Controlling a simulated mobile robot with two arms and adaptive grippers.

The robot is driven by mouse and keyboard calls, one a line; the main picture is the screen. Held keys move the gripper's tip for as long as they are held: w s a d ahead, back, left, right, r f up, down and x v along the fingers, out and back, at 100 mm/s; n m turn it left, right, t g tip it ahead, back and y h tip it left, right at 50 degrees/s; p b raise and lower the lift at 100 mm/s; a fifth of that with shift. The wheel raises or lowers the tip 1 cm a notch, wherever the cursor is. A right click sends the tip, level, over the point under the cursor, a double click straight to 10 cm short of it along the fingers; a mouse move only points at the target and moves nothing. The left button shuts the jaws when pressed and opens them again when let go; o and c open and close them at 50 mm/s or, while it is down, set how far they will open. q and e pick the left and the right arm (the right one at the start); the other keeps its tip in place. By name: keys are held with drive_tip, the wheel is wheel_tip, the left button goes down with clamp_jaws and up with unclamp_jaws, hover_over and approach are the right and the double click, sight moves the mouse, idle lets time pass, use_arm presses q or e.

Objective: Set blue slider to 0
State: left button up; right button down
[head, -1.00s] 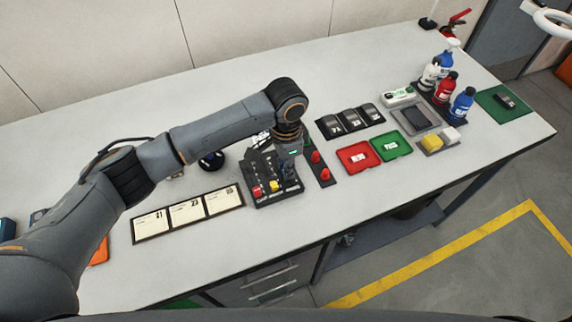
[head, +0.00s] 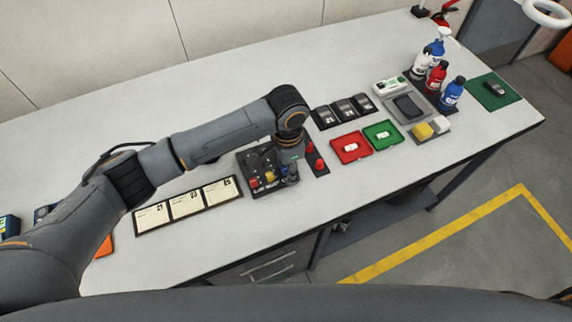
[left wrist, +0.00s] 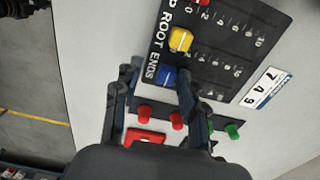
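The black slider panel (head: 258,158) lies on the bench with red (head: 254,182), yellow (head: 270,176) and blue (head: 284,170) knobs near its front edge. In the left wrist view the blue slider knob (left wrist: 167,76) sits at the low-number end, beside the "ROOT ENDS" lettering. Its exact scale value is hidden. The yellow knob (left wrist: 180,40) is beside it. My left gripper (left wrist: 156,88) has its fingers apart, one on each side of the blue knob, the right finger closer to it. I cannot tell whether it touches. My right gripper is not in view.
Red buttons (head: 318,164) stand just right of the panel. Red (head: 338,155) and green (head: 392,139) trays lie farther right, bottles (head: 451,94) beyond. Three cards in a frame (head: 187,207) lie to the left. The bench front is clear.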

use_arm(q)
drive_tip(key=shift+w+a, duration=0.1)
drive_tip(key=shift+r, duration=0.35)
wheel_tip(320, 180, up, 11)
drive_tip(key=shift+r, duration=0.2)
idle(0.4)
